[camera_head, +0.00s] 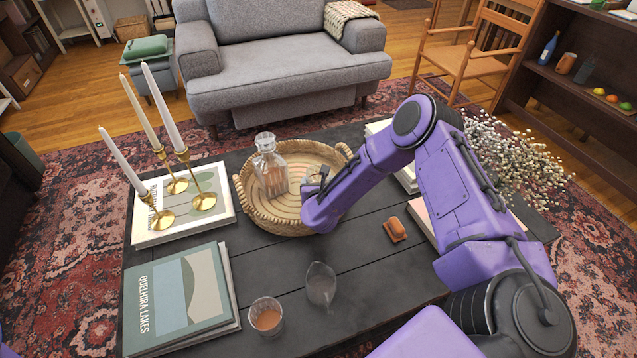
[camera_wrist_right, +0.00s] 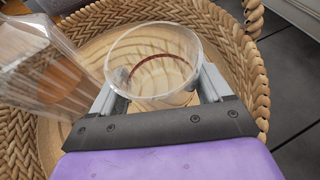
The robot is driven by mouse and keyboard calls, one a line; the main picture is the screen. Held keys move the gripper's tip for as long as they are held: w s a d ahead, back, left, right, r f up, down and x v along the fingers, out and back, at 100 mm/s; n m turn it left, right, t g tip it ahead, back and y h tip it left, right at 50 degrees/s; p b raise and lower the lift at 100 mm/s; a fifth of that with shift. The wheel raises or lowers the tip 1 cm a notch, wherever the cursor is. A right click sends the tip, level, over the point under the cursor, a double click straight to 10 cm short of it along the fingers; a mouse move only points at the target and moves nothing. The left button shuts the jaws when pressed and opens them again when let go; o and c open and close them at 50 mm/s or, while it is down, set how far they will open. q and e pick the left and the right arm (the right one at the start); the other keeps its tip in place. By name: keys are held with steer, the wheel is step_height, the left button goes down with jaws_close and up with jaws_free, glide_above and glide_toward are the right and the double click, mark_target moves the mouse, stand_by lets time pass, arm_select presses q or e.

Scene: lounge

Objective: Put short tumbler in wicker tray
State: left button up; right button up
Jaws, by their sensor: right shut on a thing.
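The short tumbler (camera_wrist_right: 153,62), a clear round glass with a dark reddish ring inside, is between the fingers of my right gripper (camera_wrist_right: 160,88), which is shut on it. The round wicker tray (camera_head: 262,219) stands on the dark table, and its woven wall also shows in the right wrist view (camera_wrist_right: 243,75). The tumbler is over the inside of the tray, right of the decanter. I cannot tell whether its base touches the tray floor. In the head view my right forearm and gripper hide most of it. My left gripper is not in view.
A glass decanter (camera_head: 270,172) stands inside the tray, close to the tumbler. Another glass with amber drink (camera_head: 267,317) and a small clear pitcher (camera_head: 320,284) stand nearer. Candlesticks (camera_head: 178,184) and books (camera_head: 175,298) are at left. White flowers (camera_head: 510,155) are at right.

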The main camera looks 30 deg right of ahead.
steer(key=shift+f+b, duration=0.5)
steer(key=shift+f, duration=0.1)
steer(key=o, duration=1.2)
steer(key=shift+c, duration=0.2)
step_height(320, 180, up, 2)
steer(key=shift+a+r+p, duration=0.1)
steer(key=shift+p, duration=1.05)
steer(key=v, duration=1.1)
steer(key=shift+s+a+f, duration=0.15)
steer(key=shift+s+f, duration=0.1)
steer(key=shift+s, duration=0.1)
